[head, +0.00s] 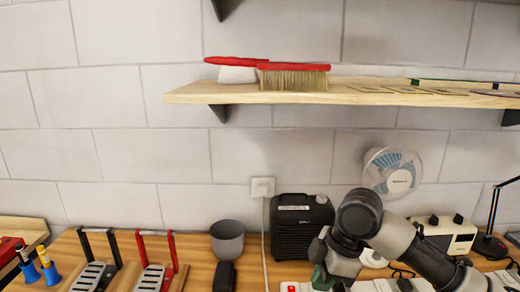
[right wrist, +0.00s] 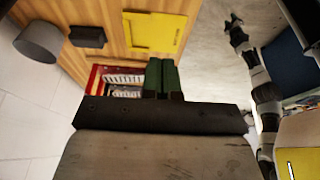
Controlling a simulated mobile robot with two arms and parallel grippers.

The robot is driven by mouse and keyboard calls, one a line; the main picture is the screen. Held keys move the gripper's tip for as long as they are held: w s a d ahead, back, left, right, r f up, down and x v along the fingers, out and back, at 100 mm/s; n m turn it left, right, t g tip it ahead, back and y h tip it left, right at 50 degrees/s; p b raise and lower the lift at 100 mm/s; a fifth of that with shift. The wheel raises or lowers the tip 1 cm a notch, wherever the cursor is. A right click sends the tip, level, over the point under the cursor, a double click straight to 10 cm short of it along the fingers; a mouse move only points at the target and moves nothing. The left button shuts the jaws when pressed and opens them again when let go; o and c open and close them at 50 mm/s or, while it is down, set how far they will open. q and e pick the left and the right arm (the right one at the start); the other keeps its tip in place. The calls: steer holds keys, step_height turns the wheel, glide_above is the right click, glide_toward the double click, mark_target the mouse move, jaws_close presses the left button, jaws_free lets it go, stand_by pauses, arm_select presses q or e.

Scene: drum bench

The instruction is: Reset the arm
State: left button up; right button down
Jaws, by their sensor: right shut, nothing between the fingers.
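My right arm comes in from the lower right in the head view. Its gripper (head: 322,278) is low in the picture, in front of the black box on the bench, with its green fingers partly hidden at the bottom edge. In the right wrist view the two green fingers (right wrist: 162,76) are side by side, shut and empty. A jointed arm that looks like my left one shows at the right of the right wrist view, with its end (right wrist: 236,28) too small to read. My left arm is not in the head view.
On the wooden bench stand a grey cup (head: 228,240), a black box (head: 300,228), a fan (head: 392,172), a cream device (head: 446,234) and a black lamp (head: 489,243). A brush (head: 293,78) lies on the shelf (head: 215,93). A yellow panel (right wrist: 155,31) shows in the wrist view.

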steer(key=s+a+f+m+t+y, duration=0.1)
steer(key=s+a+f+m, duration=0.2)
steer(key=f, duration=0.4)
steer(key=s+a+f+m+t+y, duration=0.1)
steer(key=s+f+m, duration=0.2)
steer(key=s+f, duration=0.35)
steer(key=s+d+f+m+t+h, duration=0.1)
steer(key=s+d+f+m+h, duration=0.2)
steer(key=s+d+f+m, duration=0.25)
steer(key=s+d+f+m+h, duration=0.2)
steer(key=s+d+f+m, duration=0.15)
steer(key=s+d, duration=0.45)
step_height(320, 180, down, 30)
steer(key=s+a+r+g+b, duration=0.1)
steer(key=s+b, duration=0.1)
steer(key=b, duration=0.3)
arm_select(q)
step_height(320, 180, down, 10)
steer(key=b, duration=0.5)
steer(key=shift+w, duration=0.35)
arm_select(e)
steer(key=s+d+f, duration=0.1)
steer(key=s+f, duration=0.7)
steer(key=f, duration=0.3)
steer(key=s+d+f+g, duration=0.1)
steer(key=s+d+f, duration=0.1)
steer(key=s+f, duration=0.6)
step_height(320, 180, down, 3)
steer(key=shift+f+m, duration=0.1)
steer(key=shift+m, duration=0.2)
